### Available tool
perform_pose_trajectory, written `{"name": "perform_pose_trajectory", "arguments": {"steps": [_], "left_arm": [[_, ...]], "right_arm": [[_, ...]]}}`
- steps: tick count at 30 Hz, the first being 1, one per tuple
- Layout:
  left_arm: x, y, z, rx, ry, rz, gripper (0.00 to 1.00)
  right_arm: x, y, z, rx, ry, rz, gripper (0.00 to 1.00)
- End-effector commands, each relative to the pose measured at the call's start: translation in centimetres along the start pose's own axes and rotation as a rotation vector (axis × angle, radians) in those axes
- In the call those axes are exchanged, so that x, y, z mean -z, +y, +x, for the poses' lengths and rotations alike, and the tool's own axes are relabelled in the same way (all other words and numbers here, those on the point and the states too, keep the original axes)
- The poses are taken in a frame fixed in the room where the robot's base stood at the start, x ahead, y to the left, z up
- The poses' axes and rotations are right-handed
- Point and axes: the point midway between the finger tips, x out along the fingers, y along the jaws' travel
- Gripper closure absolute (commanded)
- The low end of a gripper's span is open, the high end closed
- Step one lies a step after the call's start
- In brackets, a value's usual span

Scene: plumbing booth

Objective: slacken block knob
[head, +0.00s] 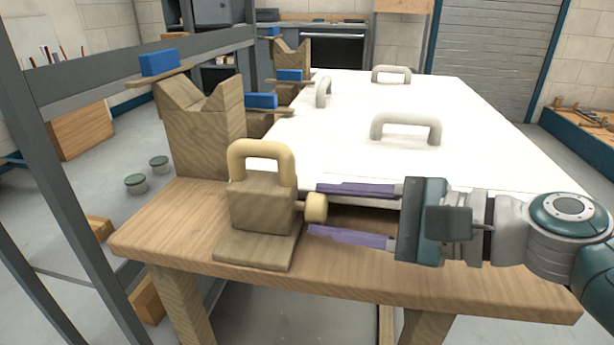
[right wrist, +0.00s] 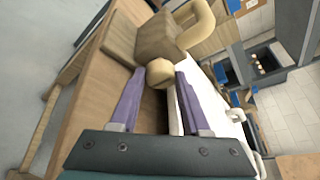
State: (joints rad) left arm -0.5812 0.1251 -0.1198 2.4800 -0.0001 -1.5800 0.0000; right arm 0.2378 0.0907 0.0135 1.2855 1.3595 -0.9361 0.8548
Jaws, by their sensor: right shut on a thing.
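The wooden block (head: 262,206) stands upright on its base plate near the front left of the bench, with a pale looped handle on top. Its pale round knob (head: 315,207) sticks out of the block's right side. My right gripper (head: 314,209) comes in from the right, its two purple fingers reaching to the knob. In the right wrist view the knob (right wrist: 160,72) sits between the fingertips, and the block (right wrist: 165,40) is just beyond it. The right gripper is shut on the knob. My left gripper is not in view.
A white panel (head: 340,145) with several grey handles lies on the wooden bench (head: 180,225), right behind the block. Wooden V-notched supports (head: 205,135) with blue pieces stand at the bench's left side. A dark metal frame (head: 60,170) rises at far left.

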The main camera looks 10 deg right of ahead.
Motion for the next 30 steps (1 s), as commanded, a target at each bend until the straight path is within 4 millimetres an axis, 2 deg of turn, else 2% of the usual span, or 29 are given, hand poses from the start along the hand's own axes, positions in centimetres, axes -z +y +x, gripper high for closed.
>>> {"name": "perform_pose_trajectory", "arguments": {"steps": [1,11,17,24,30], "left_arm": [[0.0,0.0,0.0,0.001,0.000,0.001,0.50],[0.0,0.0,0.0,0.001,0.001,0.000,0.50],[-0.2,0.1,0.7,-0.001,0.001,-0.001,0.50],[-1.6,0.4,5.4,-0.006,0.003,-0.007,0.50],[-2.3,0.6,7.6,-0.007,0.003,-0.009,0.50]], "right_arm": [[0.0,0.0,0.0,0.000,0.000,0.000,0.64],[0.0,0.0,0.0,0.001,0.000,0.000,1.00],[0.2,0.3,0.1,0.015,-0.002,-0.029,1.00],[0.8,1.1,0.3,0.138,-0.018,-0.280,1.00],[0.6,0.9,0.2,0.203,-0.025,-0.419,1.00]]}}
